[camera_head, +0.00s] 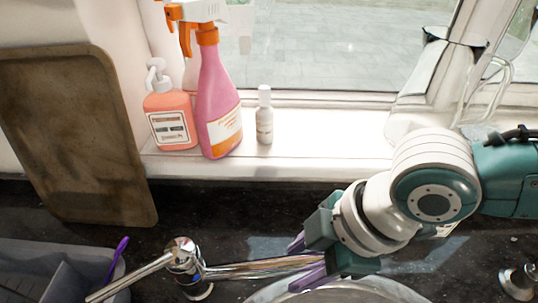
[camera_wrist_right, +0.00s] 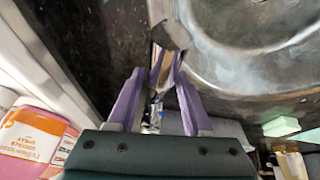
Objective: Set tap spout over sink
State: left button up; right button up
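The chrome tap (camera_head: 184,262) stands on the dark granite counter. Its long spout (camera_head: 255,269) points right, along the back of the round metal sink (camera_head: 345,291). In the right wrist view the dark spout end (camera_wrist_right: 170,35) lies at the rim of the sink (camera_wrist_right: 240,60). My right gripper (camera_head: 306,262) has its purple fingers on either side of the spout near its outer end. The fingers look apart, with the spout between them; it also shows in the right wrist view (camera_wrist_right: 160,90). In the head view my gripper hides the spout's end. My left gripper is not in view.
A soap dispenser (camera_head: 170,117), a pink spray bottle (camera_head: 216,105) and a small white bottle (camera_head: 264,117) stand on the windowsill (camera_head: 300,160). A brown board (camera_head: 75,130) leans at left. A grey bin (camera_head: 50,268) with a purple-handled item (camera_head: 117,258) is front left.

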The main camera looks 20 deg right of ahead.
grip_shut()
dwell(1.1)
